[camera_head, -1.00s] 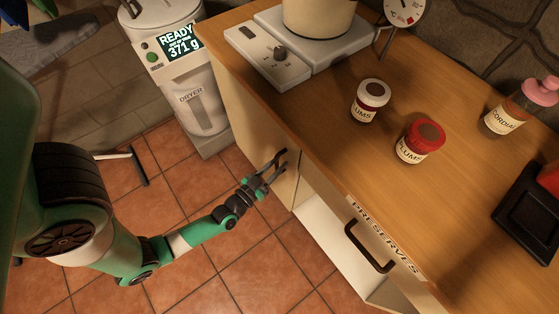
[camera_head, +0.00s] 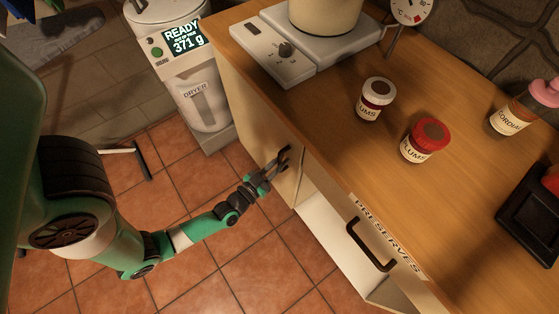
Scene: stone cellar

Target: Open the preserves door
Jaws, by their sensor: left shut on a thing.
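The PRESERVES label (camera_head: 386,234) is on the cabinet front below the counter's front edge, at the lower right of the head view. A dark bar handle (camera_head: 370,247) is just beside that label, and no gripper touches it. My left gripper (camera_head: 274,168) is shut on another dark handle (camera_head: 284,155), on the pale cabinet panel (camera_head: 245,120) to the left. The jaws partly hide that handle. A pale open-looking space (camera_head: 328,236) shows below the counter between the two handles. My right gripper is not in view.
The wooden counter (camera_head: 330,130) carries a hot plate with a pot (camera_head: 325,15), two jars (camera_head: 375,98) (camera_head: 425,140), a cordial bottle (camera_head: 507,118) and a dark tray (camera_head: 530,220). The tiled floor (camera_head: 240,270) before the cabinet is clear.

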